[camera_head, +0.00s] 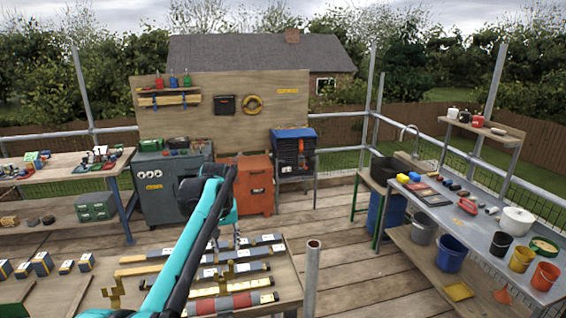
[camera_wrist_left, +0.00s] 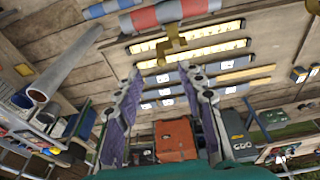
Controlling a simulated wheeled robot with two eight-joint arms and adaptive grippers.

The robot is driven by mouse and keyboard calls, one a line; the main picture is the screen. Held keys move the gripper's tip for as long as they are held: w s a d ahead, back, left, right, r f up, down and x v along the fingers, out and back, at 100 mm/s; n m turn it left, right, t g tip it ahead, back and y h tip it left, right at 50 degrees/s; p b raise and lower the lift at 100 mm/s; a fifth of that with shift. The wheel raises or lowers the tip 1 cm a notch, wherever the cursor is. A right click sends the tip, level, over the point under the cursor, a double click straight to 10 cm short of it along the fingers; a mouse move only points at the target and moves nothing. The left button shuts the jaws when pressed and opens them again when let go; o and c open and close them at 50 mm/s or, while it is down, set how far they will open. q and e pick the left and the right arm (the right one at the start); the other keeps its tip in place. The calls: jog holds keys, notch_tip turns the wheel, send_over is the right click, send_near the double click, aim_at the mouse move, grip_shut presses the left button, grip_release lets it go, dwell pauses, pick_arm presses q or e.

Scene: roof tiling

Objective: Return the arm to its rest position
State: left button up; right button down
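My left arm (camera_head: 190,250) comes in from the bottom in the head view and reaches up over the front bench, bent near the orange cabinet. Its gripper cannot be made out clearly there. In the left wrist view my left gripper (camera_wrist_left: 160,72) shows two purple-padded fingers standing apart, with nothing held between them. The bench with its long strips lies beyond the fingertips in that view. My right arm and right gripper do not show in either view.
The front bench holds several long strips (camera_head: 243,268), a red-and-grey roll (camera_head: 238,303) and small blocks. A metal post (camera_head: 312,275) stands at its right corner. An orange cabinet (camera_head: 254,186) stands behind. A side bench (camera_head: 470,228) holds pots and tools. Floor between is clear.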

pick_arm(q)
jog(key=s+d+f+m+t+b, duration=0.1)
jog(key=s+f+t+b, duration=0.1)
jog(key=s+f+b, duration=0.5)
jog(key=s+d+f+m+t+b, duration=0.1)
jog(key=s+f+t+b, duration=0.2)
jog(key=s+f, duration=1.5)
jog(key=s+b, duration=0.4)
jog(key=s, duration=0.3)
jog(key=shift+s+m+b, duration=0.25)
jog(key=shift+m+b, duration=0.05)
jog(key=shift+m, duration=0.1)
